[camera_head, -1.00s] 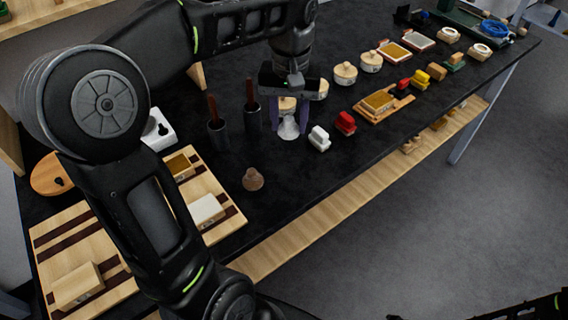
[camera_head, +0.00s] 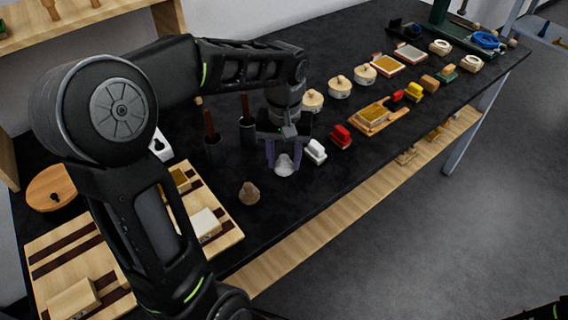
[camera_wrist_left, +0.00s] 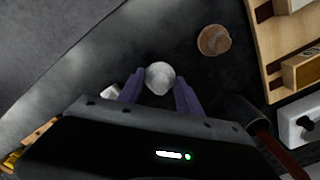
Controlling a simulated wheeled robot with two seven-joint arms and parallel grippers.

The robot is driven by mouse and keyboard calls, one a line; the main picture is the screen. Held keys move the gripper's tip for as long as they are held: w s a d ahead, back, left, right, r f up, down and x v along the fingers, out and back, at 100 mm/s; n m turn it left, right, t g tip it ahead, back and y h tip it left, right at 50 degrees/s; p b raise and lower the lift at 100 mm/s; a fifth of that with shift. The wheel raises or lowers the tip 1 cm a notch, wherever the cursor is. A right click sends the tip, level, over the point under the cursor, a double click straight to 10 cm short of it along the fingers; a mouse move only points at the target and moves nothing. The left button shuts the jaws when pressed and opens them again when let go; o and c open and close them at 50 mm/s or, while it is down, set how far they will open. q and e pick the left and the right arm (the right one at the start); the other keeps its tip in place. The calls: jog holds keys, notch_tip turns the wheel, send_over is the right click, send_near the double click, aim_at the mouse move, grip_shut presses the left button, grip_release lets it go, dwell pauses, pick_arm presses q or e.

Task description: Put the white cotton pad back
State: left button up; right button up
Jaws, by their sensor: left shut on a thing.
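The white cotton pad (camera_head: 284,165) is a small pale rounded piece between the fingers of my left gripper (camera_head: 283,158). In the left wrist view the pad (camera_wrist_left: 160,77) sits between the two purple fingertips (camera_wrist_left: 159,88), and the gripper is shut on it. It is over the dark tabletop near the front edge; I cannot tell whether it touches the surface. A similar brown pad (camera_head: 249,193) stands on the table to the lower left, and also shows in the wrist view (camera_wrist_left: 214,40).
A white block-shaped piece (camera_head: 315,151) is close on the right, with a red one (camera_head: 340,136) beyond. Two dark holders with brown handles (camera_head: 213,150) stand left behind. A striped wooden board (camera_head: 222,216) lies left. Dark table around the brown pad is clear.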

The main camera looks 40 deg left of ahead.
aim_at(284, 156)
pick_arm(q)
jog(key=shift+f, duration=1.2)
jog(key=shift+f, duration=0.1)
jog(key=o, duration=1.3)
notch_tip(284, 156, up, 12)
jog(key=shift+r, duration=0.15)
